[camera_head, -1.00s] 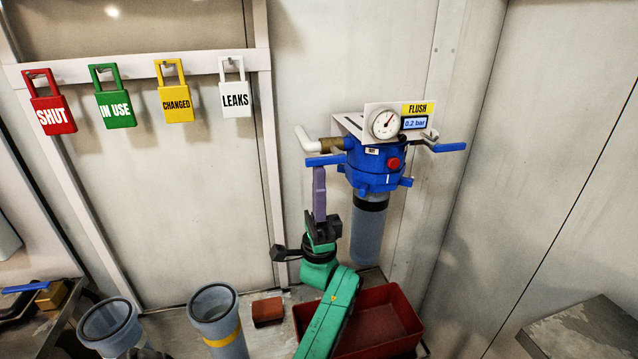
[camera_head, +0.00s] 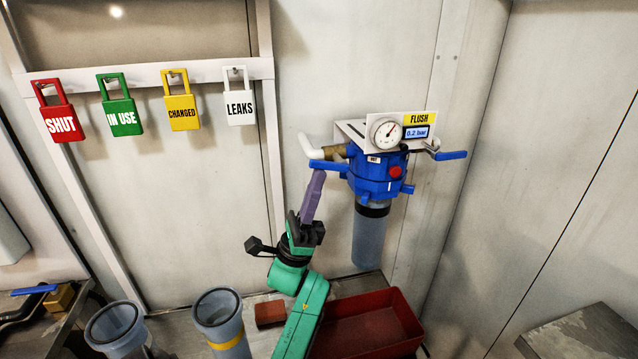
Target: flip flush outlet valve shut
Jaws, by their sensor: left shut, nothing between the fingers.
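The flush filter (camera_head: 376,178) has a blue head on the wall, with a round gauge (camera_head: 384,133) and a FLUSH display reading 0.2 bar (camera_head: 417,132). A blue lever (camera_head: 327,165) sits on its left side by a white elbow pipe. Another blue lever (camera_head: 450,155) points right on the right side. Which one is the outlet is not labelled. My left gripper (camera_head: 317,174) is shut and empty, its purple fingers pointing up. Its tips are at the left lever's underside and overlap it in view; contact cannot be told. My right gripper is not in view.
Red, green, yellow and white tags (camera_head: 240,108) hang on a rail at the left. Below are a red bin (camera_head: 375,318), a brown block (camera_head: 269,313) and two open grey cylinders (camera_head: 218,308). The wall right of the filter is clear.

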